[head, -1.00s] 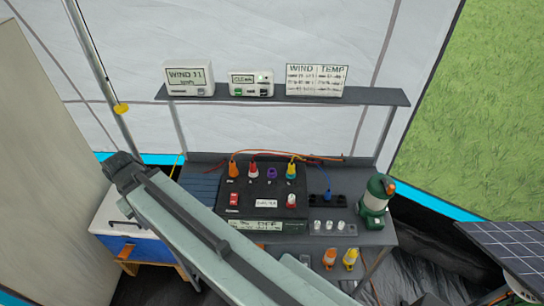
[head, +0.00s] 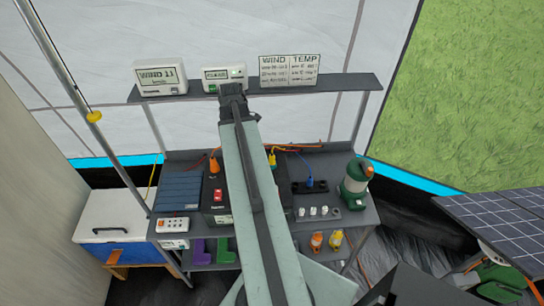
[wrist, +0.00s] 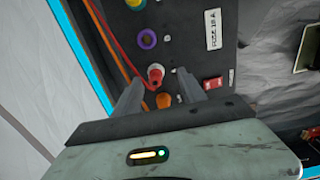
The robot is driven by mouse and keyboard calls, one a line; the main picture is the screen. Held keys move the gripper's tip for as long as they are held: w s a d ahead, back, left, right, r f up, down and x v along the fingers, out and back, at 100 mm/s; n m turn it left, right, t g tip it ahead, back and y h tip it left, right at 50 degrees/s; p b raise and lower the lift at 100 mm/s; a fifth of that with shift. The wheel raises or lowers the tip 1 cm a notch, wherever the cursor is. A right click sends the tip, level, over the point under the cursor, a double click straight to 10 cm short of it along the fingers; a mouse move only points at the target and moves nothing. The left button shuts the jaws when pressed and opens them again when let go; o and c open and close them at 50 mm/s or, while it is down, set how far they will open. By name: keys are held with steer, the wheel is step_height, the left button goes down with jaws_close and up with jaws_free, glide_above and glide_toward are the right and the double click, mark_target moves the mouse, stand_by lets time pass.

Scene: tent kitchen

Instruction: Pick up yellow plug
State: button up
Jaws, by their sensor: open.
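A yellow plug (head: 272,160) stands at the back of the black power box (head: 217,217), just right of my arm. Part of a yellow plug also shows at the top edge of the wrist view (wrist: 135,4). My gripper (head: 234,92) is raised above the box, its fingers open and empty in the wrist view (wrist: 160,88). An orange plug (wrist: 163,100) and a red-and-white plug (wrist: 155,73) appear between the fingers; the purple socket (wrist: 147,40) lies between them and the yellow plug. My arm hides the middle of the box in the head view.
A shelf (head: 345,85) with displays runs above the bench. A blue plug (head: 309,182) and green lantern (head: 355,184) stand to the right. A yellow piece (head: 336,240) and an orange piece (head: 316,241) stand on the lower shelf. A cooler (head: 104,221) is at left.

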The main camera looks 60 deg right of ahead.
steer(key=n, duration=0.2)
glide_above(272, 155)
steer(key=shift+w+d+r, duration=0.2)
steer(key=shift+w+r, duration=0.1)
steer(key=shift+w, duration=0.05)
step_height(272, 155, down, 3)
steer(key=b, duration=0.2)
steer(key=shift+b, duration=0.35)
steer(key=shift+r, duration=0.1)
steer(key=f+b, duration=0.5)
steer(key=shift+s+f, duration=0.2)
steer(key=shift+r, duration=0.2)
jaws_close()
